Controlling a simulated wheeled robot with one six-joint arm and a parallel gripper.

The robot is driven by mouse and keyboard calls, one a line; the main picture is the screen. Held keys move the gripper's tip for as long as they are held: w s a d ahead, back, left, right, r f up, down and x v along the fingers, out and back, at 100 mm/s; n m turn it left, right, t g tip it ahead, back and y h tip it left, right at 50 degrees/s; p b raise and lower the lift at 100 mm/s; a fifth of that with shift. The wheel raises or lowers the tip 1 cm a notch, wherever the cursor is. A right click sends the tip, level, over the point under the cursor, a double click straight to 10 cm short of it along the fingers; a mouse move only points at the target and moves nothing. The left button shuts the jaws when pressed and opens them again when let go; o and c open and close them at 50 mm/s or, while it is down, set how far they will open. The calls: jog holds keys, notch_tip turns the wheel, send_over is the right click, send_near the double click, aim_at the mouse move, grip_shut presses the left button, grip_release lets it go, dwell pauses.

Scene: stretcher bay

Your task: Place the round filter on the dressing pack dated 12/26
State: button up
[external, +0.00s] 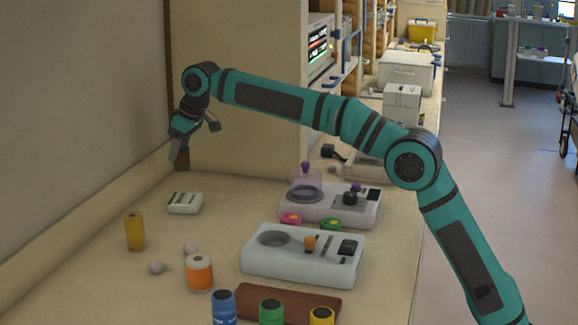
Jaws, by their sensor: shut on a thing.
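My gripper (181,162) is at the left, above the bench and close to the wall. It points down and is shut on a small dark brown thing, whose shape is mostly hidden; I cannot tell whether it is the round filter. A small white pack with a green-marked label (185,203) lies on the bench below my gripper, clearly apart from it. It looks like a dressing pack, but its date is too small to read. I see no second such pack.
White devices (300,257) with pink (290,219) and green (331,224) discs are at the right. A brown board (290,301) and several coloured jars are in front.

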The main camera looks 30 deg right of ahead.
aim_at(188, 158)
jog(key=shift+f, duration=4.25)
jog(key=shift+f, duration=0.1)
jog(key=o, duration=1)
jog(key=shift+c, duration=0.2)
jog(key=v, duration=1.2)
jog(key=shift+d, duration=0.1)
